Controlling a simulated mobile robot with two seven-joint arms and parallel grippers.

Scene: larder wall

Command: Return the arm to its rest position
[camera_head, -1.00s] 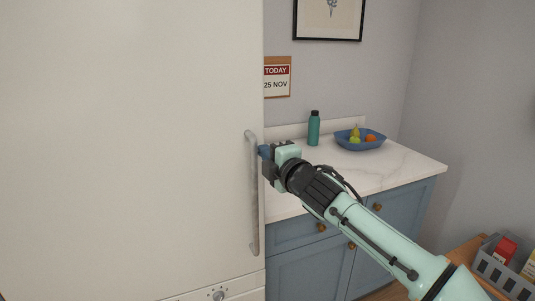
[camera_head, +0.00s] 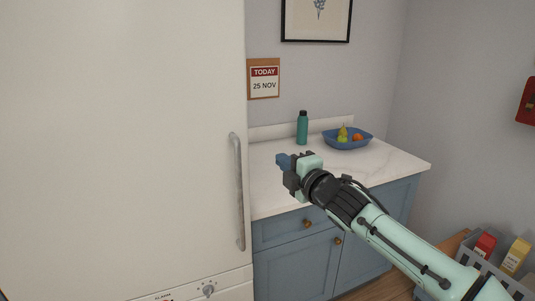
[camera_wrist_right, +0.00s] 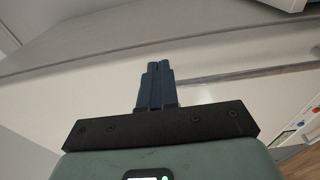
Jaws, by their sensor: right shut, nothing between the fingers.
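My right gripper (camera_head: 284,161) is in front of the worktop, a little right of the fridge handle and apart from it. In the right wrist view its two blue fingers (camera_wrist_right: 156,84) are together with nothing between them. My right arm comes in from the lower right of the head view. The tall white fridge (camera_head: 120,130) fills the left side, its door closed, with a vertical grey handle (camera_head: 239,190). My left gripper is not in view.
A marble worktop (camera_head: 385,165) on blue cabinets (camera_head: 290,235) bears a teal bottle (camera_head: 302,129) and a blue fruit bowl (camera_head: 347,143). A grey crate (camera_head: 488,267) with cartons stands at the lower right. A calendar (camera_head: 264,84) hangs on the wall.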

